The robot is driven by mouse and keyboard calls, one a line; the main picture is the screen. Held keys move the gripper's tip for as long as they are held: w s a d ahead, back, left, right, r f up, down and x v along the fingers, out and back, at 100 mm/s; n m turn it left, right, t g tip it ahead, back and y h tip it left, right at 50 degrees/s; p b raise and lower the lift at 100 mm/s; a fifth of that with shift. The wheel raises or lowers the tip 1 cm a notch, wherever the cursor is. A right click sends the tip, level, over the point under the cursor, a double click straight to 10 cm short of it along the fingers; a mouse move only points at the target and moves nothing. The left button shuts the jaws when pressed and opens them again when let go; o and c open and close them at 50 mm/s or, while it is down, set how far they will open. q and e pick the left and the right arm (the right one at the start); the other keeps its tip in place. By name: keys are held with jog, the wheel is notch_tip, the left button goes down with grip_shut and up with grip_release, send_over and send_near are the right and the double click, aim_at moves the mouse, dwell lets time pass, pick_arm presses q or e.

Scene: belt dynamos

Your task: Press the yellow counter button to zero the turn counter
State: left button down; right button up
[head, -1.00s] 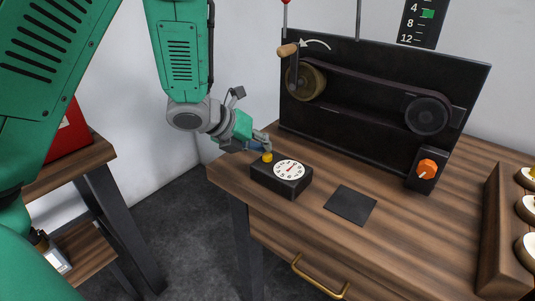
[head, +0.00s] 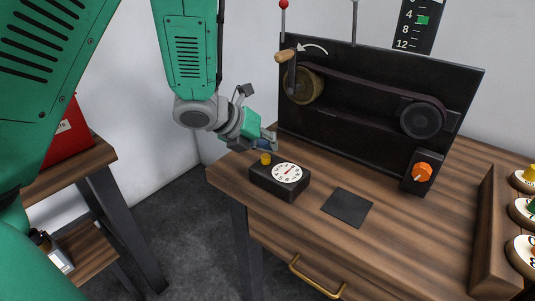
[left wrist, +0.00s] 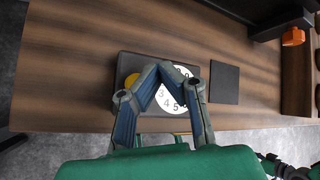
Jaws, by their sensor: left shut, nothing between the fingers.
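The turn counter is a small black box (head: 278,183) on the wooden table, with a white round dial (head: 287,173) and red needle on top. The yellow button (head: 265,158) stands upright at the box's left end. My left gripper (head: 271,142) is shut and empty, just above and behind the button, apart from it in the head view. In the left wrist view the fingers (left wrist: 163,70) lie over the box, partly hiding the dial (left wrist: 172,98), with the yellow button (left wrist: 131,80) just left of them.
A black panel (head: 360,120) with two belt-linked pulleys and a crank stands behind the counter. An orange knob (head: 422,172) is at its right. A flat dark pad (head: 347,207) lies right of the counter. A wooden rack (head: 495,235) stands at the right edge.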

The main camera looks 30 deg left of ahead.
aim_at(267, 157)
pick_arm(q)
jog(key=shift+a+r+p, duration=0.2)
jog(key=shift+a+p, duration=0.1)
jog(key=shift+a, duration=0.1)
notch_tip(267, 157, up, 4)
jog(key=p, duration=0.3)
jog(key=shift+p, duration=0.3)
jog(key=shift+d+r, duration=0.1)
jog(key=shift+r, duration=0.15)
jog(key=shift+d, duration=0.15)
jog(key=shift+a+f, duration=0.15)
jog(key=shift+a, duration=0.35)
jog(key=shift+d, duration=0.25)
